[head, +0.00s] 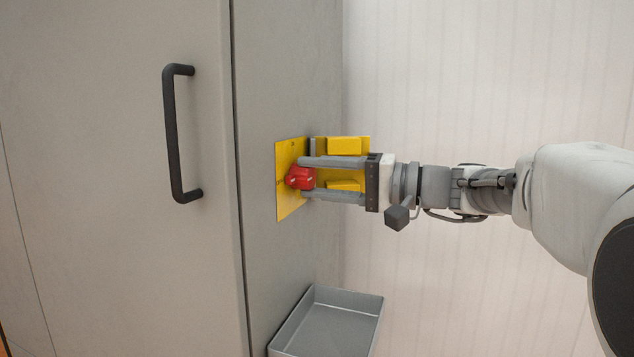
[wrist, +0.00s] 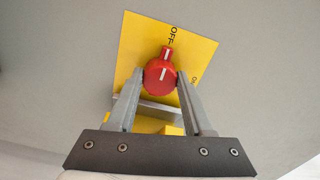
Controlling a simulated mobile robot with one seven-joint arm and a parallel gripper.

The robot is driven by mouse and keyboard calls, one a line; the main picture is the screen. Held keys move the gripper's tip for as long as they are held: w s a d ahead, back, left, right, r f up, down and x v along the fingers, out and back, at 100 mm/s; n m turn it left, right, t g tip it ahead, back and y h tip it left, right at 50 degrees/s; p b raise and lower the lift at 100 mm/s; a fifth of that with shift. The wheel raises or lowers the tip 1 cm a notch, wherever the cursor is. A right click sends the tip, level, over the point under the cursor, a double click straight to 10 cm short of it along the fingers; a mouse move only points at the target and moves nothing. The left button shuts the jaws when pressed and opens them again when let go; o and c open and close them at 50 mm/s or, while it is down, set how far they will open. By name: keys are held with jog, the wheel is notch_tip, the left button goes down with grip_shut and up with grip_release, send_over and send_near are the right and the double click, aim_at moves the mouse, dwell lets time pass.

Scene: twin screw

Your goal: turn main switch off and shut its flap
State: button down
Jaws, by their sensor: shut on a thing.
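The main switch is a red knob (head: 299,177) on a yellow plate (head: 288,205) on the grey cabinet side. In the wrist view the knob (wrist: 160,76) has a white mark that points to the OFF label; the other label lies to the right, partly cut short. My gripper (head: 303,178) has a finger on each side of the knob and is shut on it; it also shows in the wrist view (wrist: 160,82). The yellow flap (head: 344,146) stands open, sticking out from the cabinet beside my fingers, which partly hide it.
A cabinet door with a black bar handle (head: 171,135) is at the left. A grey open tray (head: 335,296) sits below the switch and looks empty. A pale ribbed wall (head: 480,80) stands behind; the space above my arm is clear.

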jog(key=shift+c, duration=1.5)
grip_release()
jog(key=p+v, duration=0.2)
jog(key=v, duration=1.5)
jog(key=shift+d, duration=0.2)
